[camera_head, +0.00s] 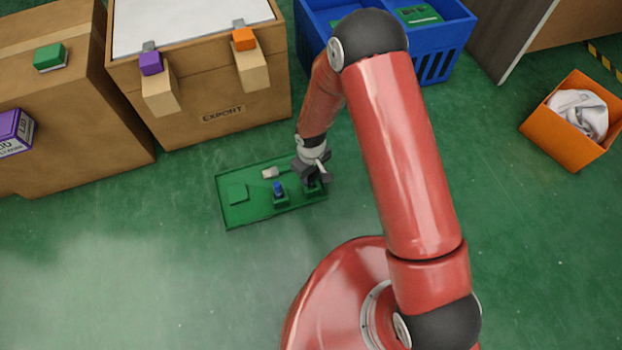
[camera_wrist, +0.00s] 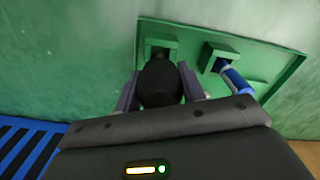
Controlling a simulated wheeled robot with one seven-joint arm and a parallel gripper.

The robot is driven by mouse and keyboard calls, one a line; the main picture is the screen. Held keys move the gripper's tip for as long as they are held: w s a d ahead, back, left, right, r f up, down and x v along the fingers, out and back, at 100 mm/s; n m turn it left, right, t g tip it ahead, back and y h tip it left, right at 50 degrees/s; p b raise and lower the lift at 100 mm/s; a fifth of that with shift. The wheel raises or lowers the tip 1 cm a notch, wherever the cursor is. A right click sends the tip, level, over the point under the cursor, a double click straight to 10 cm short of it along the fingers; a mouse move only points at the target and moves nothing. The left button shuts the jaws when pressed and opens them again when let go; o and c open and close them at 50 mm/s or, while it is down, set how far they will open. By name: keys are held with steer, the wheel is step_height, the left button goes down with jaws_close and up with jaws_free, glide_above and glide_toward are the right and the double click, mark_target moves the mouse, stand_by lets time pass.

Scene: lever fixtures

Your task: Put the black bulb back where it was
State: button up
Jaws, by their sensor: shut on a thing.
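My gripper (camera_head: 312,175) is over the right end of the green board (camera_head: 246,212) on the floor. In the wrist view, its two fingers (camera_wrist: 159,92) are shut on the black bulb (camera_wrist: 158,80), one finger on each side. The bulb lines up with a green holder (camera_wrist: 160,47) at the board's end; I cannot tell whether it is seated there. A blue piece (camera_head: 278,187) stands in the neighbouring green holder (camera_head: 281,200). It also shows in the wrist view (camera_wrist: 235,79). A small pale piece (camera_head: 270,173) is by the board's far edge.
A wooden EXPORT box (camera_head: 220,108) with purple and orange blocks stands behind the board. A blue crate (camera_head: 437,66) is behind my arm, and an orange bin (camera_head: 561,137) with white cloth is far right. The floor left of the board is clear.

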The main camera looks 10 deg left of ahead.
mark_target(311, 179)
steer(key=shift+f+b, duration=0.3)
steer(key=shift+f, duration=1.5)
steer(key=shift+f, duration=0.2)
steer(key=o, duration=0.7)
steer(key=shift+r, duration=0.1)
step_height(311, 179, up, 12)
steer(key=shift+r+p, duration=0.1)
steer(key=shift+p, duration=1.15)
